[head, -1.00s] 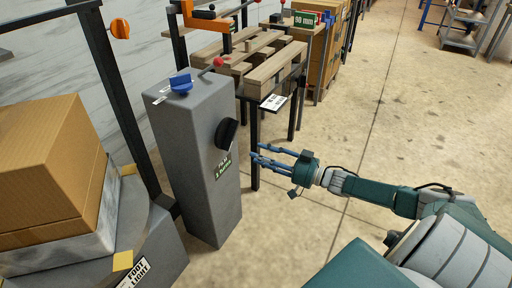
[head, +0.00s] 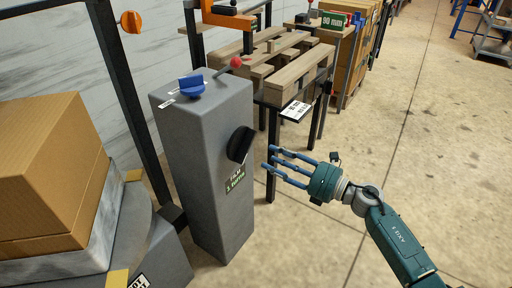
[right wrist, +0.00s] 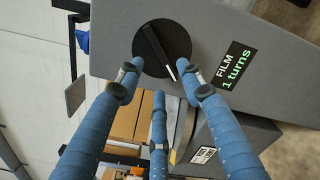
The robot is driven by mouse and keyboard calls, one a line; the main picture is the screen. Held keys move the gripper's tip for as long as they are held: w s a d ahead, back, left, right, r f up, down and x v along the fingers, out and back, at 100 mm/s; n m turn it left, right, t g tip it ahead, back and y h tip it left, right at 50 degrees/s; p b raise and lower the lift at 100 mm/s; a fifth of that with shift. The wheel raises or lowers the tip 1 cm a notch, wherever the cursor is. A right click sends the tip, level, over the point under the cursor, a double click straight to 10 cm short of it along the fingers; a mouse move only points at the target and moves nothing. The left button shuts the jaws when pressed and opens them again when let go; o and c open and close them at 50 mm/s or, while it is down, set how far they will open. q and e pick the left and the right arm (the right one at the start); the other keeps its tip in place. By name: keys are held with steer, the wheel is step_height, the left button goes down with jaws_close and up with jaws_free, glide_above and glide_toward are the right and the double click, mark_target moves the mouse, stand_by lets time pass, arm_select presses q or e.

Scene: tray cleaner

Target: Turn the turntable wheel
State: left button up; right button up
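A black round wheel (head: 241,144) with a raised bar sits on the side of the grey pillar (head: 204,165). The right wrist view shows the wheel (right wrist: 178,40) with a white line on its bar. Beside it is a label (right wrist: 230,68) reading "FILM 1 turns". My right gripper (head: 271,163) has three blue fingers, spread and empty, pointing at the wheel from the right. In the right wrist view its fingertips (right wrist: 160,74) lie over the wheel's lower edge; a small gap shows in the head view. My left gripper is not in view.
A blue knob (head: 191,86) and a red-tipped lever (head: 235,63) are on the pillar top. A cardboard box (head: 50,150) stands at the left. A rack with wooden pallets (head: 295,80) is behind.

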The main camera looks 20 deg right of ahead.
mark_target(249, 148)
steer(key=x, duration=0.9)
steer(key=shift+w+a, duration=0.2)
steer(key=shift+a, duration=0.05)
jaws_close()
